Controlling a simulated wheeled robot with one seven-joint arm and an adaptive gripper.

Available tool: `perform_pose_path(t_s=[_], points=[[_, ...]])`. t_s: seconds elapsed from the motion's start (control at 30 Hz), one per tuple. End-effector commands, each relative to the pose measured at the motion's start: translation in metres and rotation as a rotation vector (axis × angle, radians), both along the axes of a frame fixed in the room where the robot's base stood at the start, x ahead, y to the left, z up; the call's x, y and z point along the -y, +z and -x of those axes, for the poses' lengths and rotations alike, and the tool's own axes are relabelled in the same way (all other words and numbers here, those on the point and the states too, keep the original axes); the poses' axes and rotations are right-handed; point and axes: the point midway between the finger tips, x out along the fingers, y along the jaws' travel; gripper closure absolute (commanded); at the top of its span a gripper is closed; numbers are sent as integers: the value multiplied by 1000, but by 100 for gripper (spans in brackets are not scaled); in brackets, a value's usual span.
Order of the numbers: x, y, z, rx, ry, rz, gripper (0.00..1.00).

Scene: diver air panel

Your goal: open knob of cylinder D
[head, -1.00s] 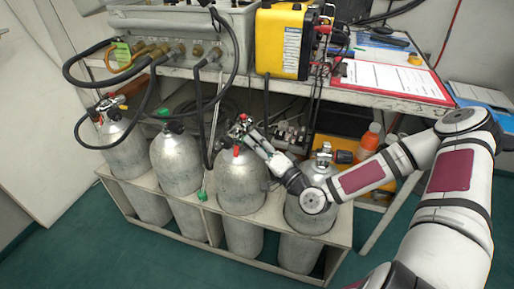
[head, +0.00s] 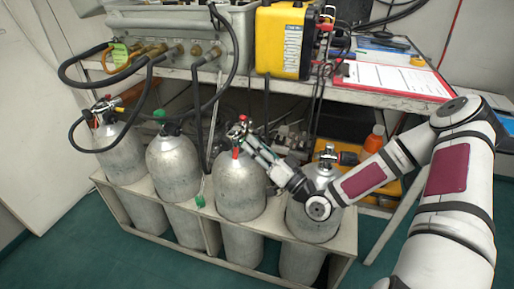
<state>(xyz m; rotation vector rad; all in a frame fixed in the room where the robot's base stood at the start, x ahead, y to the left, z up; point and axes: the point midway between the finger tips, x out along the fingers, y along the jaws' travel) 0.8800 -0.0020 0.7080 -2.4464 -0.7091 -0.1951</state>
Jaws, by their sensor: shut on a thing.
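Several grey gas cylinders stand in a row in a wooden rack (head: 275,232). No letter can be read on them, so I cannot tell from labels which is cylinder D. My gripper (head: 241,131) is at the valve on top of the third cylinder from the left (head: 238,187), reaching in from the right. Its fingers are shut on the valve knob there, which they mostly hide. A small red part (head: 236,153) shows just below the fingers. The knob's turn angle cannot be made out.
The first cylinder (head: 121,155) has a black hose at its valve; the second (head: 173,168) has a green part on top. The fourth cylinder (head: 315,211) stands under my forearm. A shelf (head: 225,75) with a panel and yellow box (head: 283,42) overhangs the row.

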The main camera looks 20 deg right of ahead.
Motion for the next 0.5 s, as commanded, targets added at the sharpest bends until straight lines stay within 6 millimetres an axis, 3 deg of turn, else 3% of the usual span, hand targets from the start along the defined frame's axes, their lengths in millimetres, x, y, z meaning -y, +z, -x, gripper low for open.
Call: perform_pose_path(t_s=[0.37,0.4,0.47,0.5], points=[[1,-3,0,-6,-2,6,94],[1,-3,0,-5,-3,5,62],[1,-3,0,-4,-2,5,48],[1,-2,0,-3,-1,5,47]])
